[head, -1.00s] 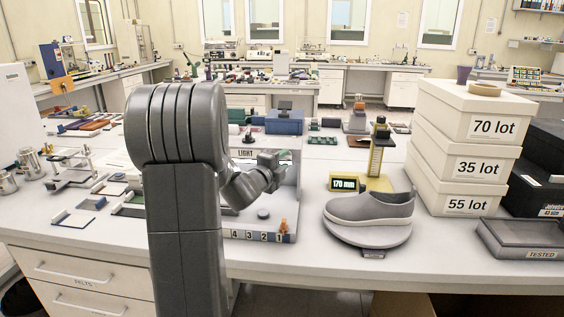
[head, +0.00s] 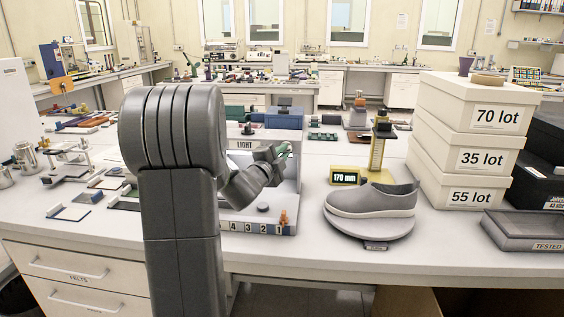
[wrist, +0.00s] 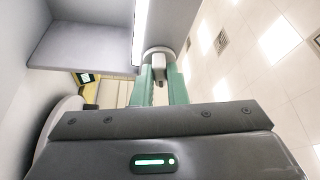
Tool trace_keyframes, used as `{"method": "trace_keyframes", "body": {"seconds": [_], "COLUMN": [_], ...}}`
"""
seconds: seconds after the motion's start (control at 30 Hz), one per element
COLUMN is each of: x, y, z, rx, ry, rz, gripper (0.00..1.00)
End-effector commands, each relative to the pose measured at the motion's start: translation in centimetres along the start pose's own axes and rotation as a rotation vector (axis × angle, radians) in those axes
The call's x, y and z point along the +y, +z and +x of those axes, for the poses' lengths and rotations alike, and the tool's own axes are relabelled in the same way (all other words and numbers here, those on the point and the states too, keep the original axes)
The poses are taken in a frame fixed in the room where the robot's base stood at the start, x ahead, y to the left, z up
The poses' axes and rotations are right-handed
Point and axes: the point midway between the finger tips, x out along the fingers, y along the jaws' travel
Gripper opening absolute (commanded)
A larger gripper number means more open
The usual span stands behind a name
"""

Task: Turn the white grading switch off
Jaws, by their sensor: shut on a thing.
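The grading booth (head: 287,190) is a pale open box with a "LIGHT" label on its top left edge. It stands on the table behind my arm, which hides much of it. My gripper (head: 279,152) is at the booth's upper right. In the wrist view, the green fingers of my gripper (wrist: 160,80) are shut on a small white switch (wrist: 157,62) with a round grey-white base. The base is close against the booth (wrist: 85,40), whose bright light strip (wrist: 141,25) is lit. The fingers partly hide the switch, and its exact setting cannot be told.
A grey shoe (head: 372,199) sits on a round stand right of the booth, before a yellow gauge (head: 377,155) reading 170 mm. Stacked white lot boxes (head: 465,155) stand farther right. An orange peg (head: 283,217) is on the booth's numbered front strip. Open table lies at front left.

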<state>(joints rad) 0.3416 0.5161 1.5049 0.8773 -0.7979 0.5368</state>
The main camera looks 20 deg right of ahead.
Motion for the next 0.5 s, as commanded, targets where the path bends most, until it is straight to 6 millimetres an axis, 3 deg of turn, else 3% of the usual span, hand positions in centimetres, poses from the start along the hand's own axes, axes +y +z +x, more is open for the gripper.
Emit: {"method": "trace_keyframes", "body": {"seconds": [0.03,0.5], "x": [0.84,1.33], "y": [0.20,0.10], "z": [-0.12,-0.08], "rx": [0.000,-0.001], "ry": [-0.016,-0.187], "rz": [-0.038,-0.453], "gripper": [0.00,0.00]}}
